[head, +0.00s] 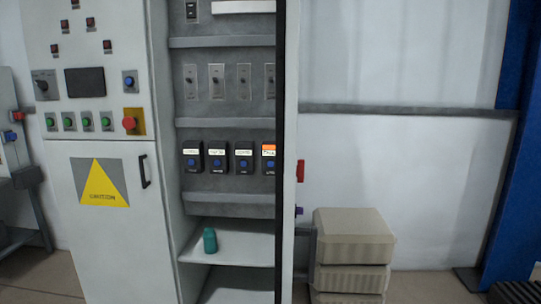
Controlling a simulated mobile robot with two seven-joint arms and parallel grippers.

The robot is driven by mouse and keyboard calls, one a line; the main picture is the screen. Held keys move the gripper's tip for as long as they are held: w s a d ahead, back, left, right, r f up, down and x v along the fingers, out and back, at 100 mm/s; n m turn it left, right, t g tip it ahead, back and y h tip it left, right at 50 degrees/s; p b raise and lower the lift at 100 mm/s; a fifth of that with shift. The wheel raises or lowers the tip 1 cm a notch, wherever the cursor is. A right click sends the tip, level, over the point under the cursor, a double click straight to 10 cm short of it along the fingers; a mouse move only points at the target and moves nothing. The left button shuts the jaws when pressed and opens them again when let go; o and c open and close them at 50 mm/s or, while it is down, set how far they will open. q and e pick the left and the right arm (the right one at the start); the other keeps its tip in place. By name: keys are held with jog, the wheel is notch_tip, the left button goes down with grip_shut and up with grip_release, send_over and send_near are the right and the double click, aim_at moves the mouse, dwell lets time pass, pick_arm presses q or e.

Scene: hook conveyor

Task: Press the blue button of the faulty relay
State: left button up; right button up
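A row of black relays sits on a middle shelf of the open grey cabinet. Each has a small display on top and a blue button below. The rightmost relay (268,158) has an orange-red lit display, and its blue button (270,165) faces me. The other relays, such as the leftmost one (192,158), show whitish displays. The display text is too small to read. The cabinet's dark right edge (280,110) stands right beside the rightmost relay and may cover part of it. Neither of my grippers is in view.
The cabinet's left door (115,240) is closed, with a black handle and a control panel above. A teal bottle-like object (210,240) stands on the shelf below the relays. Stacked beige boxes (352,240) stand right of the cabinet. A blue post (515,150) is at far right.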

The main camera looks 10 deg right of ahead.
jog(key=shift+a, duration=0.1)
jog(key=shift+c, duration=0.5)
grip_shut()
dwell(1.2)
